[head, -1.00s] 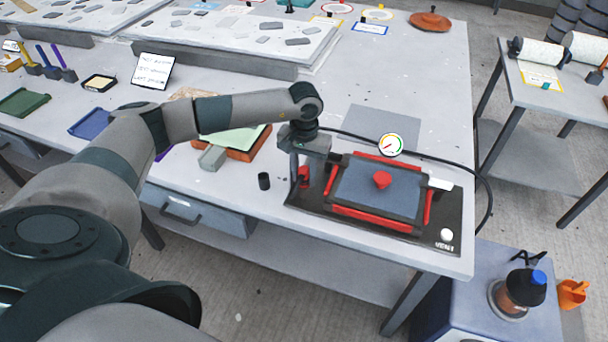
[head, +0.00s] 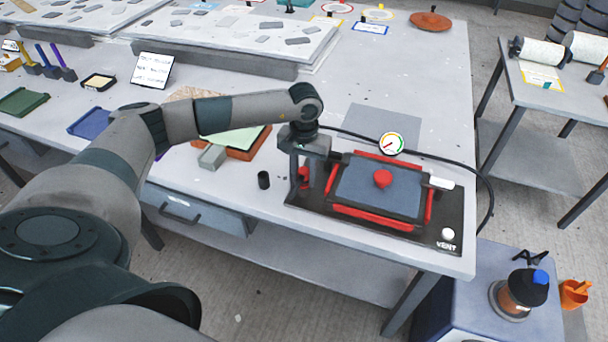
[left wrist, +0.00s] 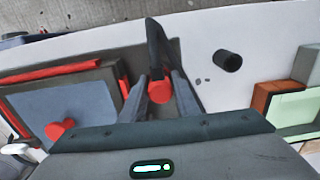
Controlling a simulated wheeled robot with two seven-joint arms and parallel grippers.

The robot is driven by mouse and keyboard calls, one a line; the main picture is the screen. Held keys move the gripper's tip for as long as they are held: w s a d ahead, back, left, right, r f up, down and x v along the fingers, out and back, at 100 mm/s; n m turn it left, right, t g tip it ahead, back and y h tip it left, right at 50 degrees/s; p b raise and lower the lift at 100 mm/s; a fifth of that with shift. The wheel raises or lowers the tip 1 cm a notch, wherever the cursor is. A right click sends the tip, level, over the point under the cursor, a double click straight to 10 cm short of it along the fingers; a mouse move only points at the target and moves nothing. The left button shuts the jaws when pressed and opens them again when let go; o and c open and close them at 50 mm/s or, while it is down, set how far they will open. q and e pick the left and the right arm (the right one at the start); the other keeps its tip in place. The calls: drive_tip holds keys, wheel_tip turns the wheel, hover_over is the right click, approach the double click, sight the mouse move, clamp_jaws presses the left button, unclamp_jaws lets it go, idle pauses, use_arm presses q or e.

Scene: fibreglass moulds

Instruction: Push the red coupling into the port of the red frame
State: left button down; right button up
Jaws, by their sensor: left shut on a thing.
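The red coupling (head: 303,173) is at the left end of the dark base plate, left of the red frame. My left gripper (head: 306,178) points down over it and is shut on it. In the left wrist view the round red end of the coupling (left wrist: 160,92) shows between the two fingers. The red frame (head: 377,218) lies flat on the plate around a blue-grey panel with a red knob (head: 382,179). The coupling is apart from the frame's left bar. I cannot make out the port clearly. My right gripper is out of view.
A pressure gauge (head: 391,144) stands behind the frame, and a black hose (head: 482,183) loops around its right. A white vent button (head: 447,234) is at the plate's front right. A small black cylinder (head: 264,180) and an orange-brown tray (head: 248,153) stand to the left.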

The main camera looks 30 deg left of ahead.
use_arm(q)
drive_tip(key=shift+f, duration=0.15)
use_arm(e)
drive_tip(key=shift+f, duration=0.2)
use_arm(q)
drive_tip(key=c, duration=1.3)
unclamp_jaws()
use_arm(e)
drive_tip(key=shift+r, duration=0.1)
use_arm(q)
drive_tip(key=shift+r+b, duration=0.4)
drive_tip(key=shift+r, duration=0.3)
wheel_tip(320, 180, up, 16)
drive_tip(key=b, duration=0.4)
drive_tip(key=shift+b, duration=0.35)
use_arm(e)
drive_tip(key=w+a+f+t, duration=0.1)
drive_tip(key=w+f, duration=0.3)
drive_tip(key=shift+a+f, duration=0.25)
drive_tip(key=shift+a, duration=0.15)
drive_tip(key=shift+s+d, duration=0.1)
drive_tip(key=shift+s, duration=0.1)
